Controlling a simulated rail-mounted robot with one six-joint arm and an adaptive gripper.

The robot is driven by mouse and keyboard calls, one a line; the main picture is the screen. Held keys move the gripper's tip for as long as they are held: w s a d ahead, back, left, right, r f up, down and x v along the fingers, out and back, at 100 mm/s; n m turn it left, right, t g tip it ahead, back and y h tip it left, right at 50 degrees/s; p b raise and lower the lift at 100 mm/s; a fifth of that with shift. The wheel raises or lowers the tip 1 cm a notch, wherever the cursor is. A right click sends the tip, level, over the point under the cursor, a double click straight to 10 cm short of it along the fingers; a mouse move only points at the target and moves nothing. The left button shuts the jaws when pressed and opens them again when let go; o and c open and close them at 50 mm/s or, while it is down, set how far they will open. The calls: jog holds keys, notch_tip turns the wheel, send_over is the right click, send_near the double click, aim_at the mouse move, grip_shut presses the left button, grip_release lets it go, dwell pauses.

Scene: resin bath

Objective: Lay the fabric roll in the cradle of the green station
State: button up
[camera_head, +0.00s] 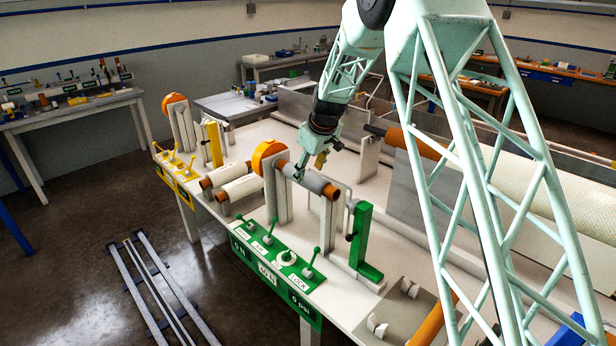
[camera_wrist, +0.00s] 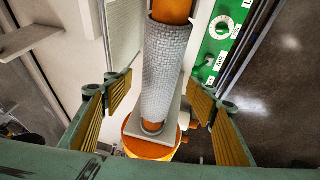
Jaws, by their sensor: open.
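The fabric roll (camera_head: 312,181) is a grey woven sleeve on an orange tube, whose ends stick out. It lies level across the white uprights of the green station (camera_head: 280,262), beside the station's orange disc (camera_head: 267,154). It appears to rest in the cradle (camera_head: 335,205); the exact contact is hidden. My gripper (camera_head: 318,162) is just above the roll. In the wrist view, the open fingers (camera_wrist: 161,92) stand on either side of the grey roll (camera_wrist: 168,65), with gaps on both sides. The orange disc (camera_wrist: 150,148) shows at the lower end.
A green post (camera_head: 362,235) stands right of the cradle. The yellow station (camera_head: 178,178) is at the left, with white rolls (camera_head: 240,188) between the stations. A grey tray (camera_head: 392,298) with white holders and an orange tube (camera_head: 430,325) is at the front right. Levers (camera_head: 310,262) line the green panel.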

jog(key=shift+v, duration=3.4)
jog(key=shift+s+d+r, duration=0.1)
jog(key=shift+s+r, duration=0.1)
jog(key=shift+r, duration=0.05)
jog(key=s+d+r+m+b, duration=0.1)
jog(key=s+d+r+m, duration=0.1)
jog(key=s+d+r, duration=0.6)
jog(key=s+d+r+m+h+b, duration=0.1)
jog(key=s+d+r+b, duration=0.2)
jog(key=s, duration=0.9)
jog(key=s+d+r+m, duration=0.2)
jog(key=s+d+r, duration=0.35)
jog(key=s, duration=0.45)
jog(key=s+d+f+m+b, duration=0.1)
jog(key=s+d, duration=0.2)
jog(key=s, duration=0.9)
jog(key=s+d+f+m+b, duration=0.2)
jog(key=s+d, duration=0.1)
jog(key=s, duration=1)
jog(key=s+d+f+m+h+b, duration=0.1)
jog(key=s+d+m, duration=0.1)
jog(key=s, duration=1.1)
jog(key=shift+d+f, duration=0.35)
jog(key=shift+d, duration=0.4)
